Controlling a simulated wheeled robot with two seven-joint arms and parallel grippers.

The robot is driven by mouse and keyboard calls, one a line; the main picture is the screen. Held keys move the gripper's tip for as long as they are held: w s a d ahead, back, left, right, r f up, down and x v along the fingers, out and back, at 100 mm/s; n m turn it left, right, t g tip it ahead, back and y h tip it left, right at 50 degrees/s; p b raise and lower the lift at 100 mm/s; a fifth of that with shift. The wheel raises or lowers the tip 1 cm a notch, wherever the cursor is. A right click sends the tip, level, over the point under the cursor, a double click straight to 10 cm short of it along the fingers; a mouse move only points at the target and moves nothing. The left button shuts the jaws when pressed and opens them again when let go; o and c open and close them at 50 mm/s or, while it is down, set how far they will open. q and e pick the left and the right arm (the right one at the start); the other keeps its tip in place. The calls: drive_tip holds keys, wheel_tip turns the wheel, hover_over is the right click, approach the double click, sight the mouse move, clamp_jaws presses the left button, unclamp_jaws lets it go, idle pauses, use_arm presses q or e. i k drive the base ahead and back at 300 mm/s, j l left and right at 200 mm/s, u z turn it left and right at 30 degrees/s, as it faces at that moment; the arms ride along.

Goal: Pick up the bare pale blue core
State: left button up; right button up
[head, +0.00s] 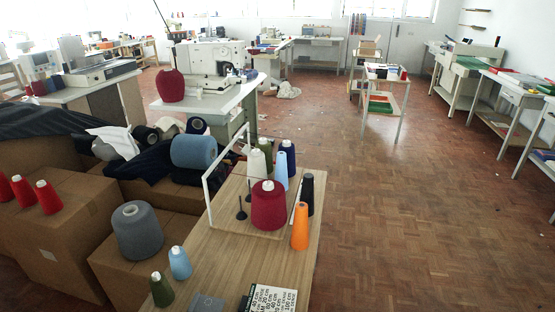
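Two pale blue cone-shaped pieces are in the head view. One pale blue piece (281,172) stands upright on the wooden table (228,262), among other cones near its far end. The other pale blue cone (180,264) stands at the table's near left edge and has a white tip. At this size I cannot tell for sure which is a bare core, though the farther one looks slimmer. Neither of my grippers is in view.
Crimson (268,206), orange (300,228), black (307,194), navy (287,157) and cream (257,163) cones crowd the farther pale blue piece. A white frame (208,200) and dark spindles (241,210) stand left. Cardboard boxes (60,238) flank the table; right floor (430,230) is clear.

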sight(281, 173)
drive_tip(key=k+l+u, duration=0.1)
drive_tip(key=l, duration=0.3)
drive_tip(key=k+l, duration=0.15)
drive_tip(key=l, duration=0.2)
drive_tip(key=i+l+u, duration=0.15)
drive_tip(key=l+u, duration=0.2)
drive_tip(key=l, duration=0.45)
drive_tip(key=l+u, duration=0.3)
drive_tip(key=l, duration=0.45)
drive_tip(key=i+l+u, duration=0.2)
drive_tip(key=i+l, duration=0.35)
